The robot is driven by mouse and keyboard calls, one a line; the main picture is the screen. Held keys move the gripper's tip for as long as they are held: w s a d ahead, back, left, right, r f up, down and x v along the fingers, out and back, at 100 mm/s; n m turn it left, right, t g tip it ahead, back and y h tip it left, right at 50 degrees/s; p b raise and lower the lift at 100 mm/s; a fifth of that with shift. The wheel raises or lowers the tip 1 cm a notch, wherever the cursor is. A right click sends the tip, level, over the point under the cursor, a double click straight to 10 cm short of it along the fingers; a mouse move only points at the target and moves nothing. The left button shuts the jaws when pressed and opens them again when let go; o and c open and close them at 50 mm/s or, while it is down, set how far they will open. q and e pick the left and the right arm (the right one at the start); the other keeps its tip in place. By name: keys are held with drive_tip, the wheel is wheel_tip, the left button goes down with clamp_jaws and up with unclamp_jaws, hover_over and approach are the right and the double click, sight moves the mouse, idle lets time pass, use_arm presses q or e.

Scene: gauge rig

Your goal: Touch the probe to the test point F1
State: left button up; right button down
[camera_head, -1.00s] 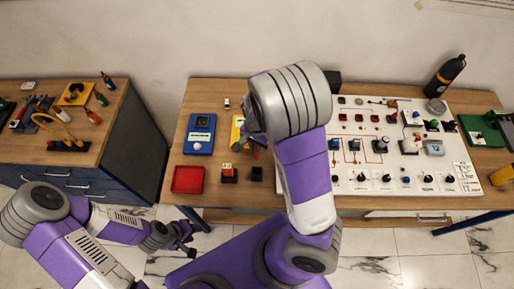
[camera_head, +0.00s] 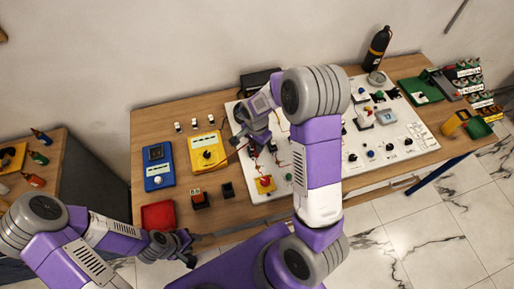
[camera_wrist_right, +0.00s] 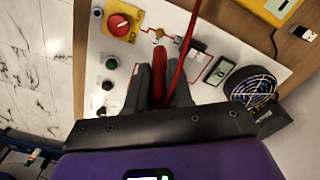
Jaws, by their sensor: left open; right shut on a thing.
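My right gripper (camera_wrist_right: 160,92) is shut on the red probe (camera_wrist_right: 160,68) in the right wrist view, and a red lead (camera_wrist_right: 186,45) runs up beside it. The probe's tip is hard to make out against the white panel (camera_wrist_right: 112,45). In the head view my right gripper (camera_head: 262,140) is over the left part of this panel (camera_head: 350,165). A small brass-coloured spot (camera_wrist_right: 159,33) shows just beyond the probe; I cannot read a label F1 anywhere. My left gripper (camera_head: 188,250) is open and empty, low in front of the table.
A yellow meter (camera_head: 206,151), a blue meter (camera_head: 158,165) and a red tray (camera_head: 158,216) stand left of the panel. A red rotary knob on a yellow plate (camera_wrist_right: 122,24) and a round fan grille (camera_wrist_right: 254,90) flank the probe. A black bottle (camera_head: 377,48) stands behind.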

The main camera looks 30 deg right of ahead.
sight(257, 156)
drive_tip(key=shift+d, duration=0.1)
idle(0.3)
wheel_tip(257, 156, down, 8)
drive_tip(key=b, duration=0.6)
drive_tip(key=shift+r, duration=0.2)
drive_tip(key=shift+f+b, duration=0.15)
drive_tip(key=shift+b, duration=0.25)
idle(0.6)
wheel_tip(257, 156, up, 8)
drive_tip(key=p, duration=0.6)
